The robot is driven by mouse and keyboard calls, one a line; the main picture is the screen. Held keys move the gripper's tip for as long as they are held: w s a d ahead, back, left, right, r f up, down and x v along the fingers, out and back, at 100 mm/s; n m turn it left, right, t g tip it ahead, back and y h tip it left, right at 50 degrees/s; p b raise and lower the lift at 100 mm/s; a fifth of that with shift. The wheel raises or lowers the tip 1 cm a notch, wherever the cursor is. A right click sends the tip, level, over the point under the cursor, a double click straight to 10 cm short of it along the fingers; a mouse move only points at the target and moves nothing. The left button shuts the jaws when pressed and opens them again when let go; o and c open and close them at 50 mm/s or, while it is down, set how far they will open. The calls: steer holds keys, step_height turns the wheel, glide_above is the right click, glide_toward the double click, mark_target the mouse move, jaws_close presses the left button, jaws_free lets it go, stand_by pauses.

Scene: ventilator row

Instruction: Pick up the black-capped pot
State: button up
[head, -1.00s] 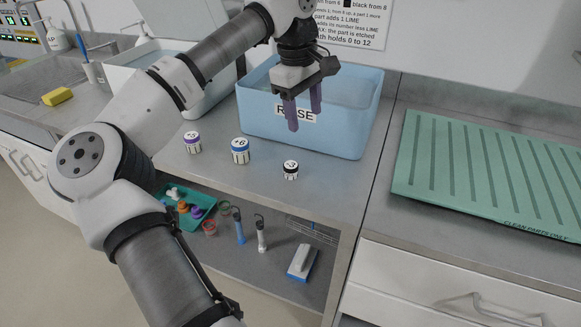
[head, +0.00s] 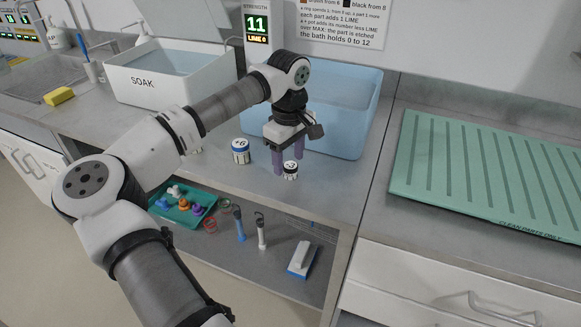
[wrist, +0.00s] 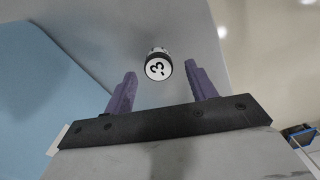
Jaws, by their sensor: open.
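The black-capped pot (head: 290,170) stands upright on the grey counter, near its front edge. It is small and white with a black band, and its top reads 3 with a mark before it. My gripper (head: 288,168) is open, its purple fingers pointing down close by the pot. In the wrist view, the pot (wrist: 158,66) shows beyond the gap between the two fingertips of my gripper (wrist: 162,80), nearer the middle than either finger. Neither finger visibly touches it there.
A blue-capped pot (head: 240,152) stands just left of my gripper. Another pot is mostly hidden behind my arm. The blue rinse tub (head: 350,130) is close behind. A white SOAK tub (head: 150,85) stands left, a green draining mat (head: 480,170) right. The counter's front edge is near.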

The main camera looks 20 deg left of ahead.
step_height(320, 180, down, 2)
steer(key=shift+f, duration=0.25)
steer(key=c, duration=1.1)
steer(key=shift+o, duration=0.2)
steer(key=shift+r, duration=0.1)
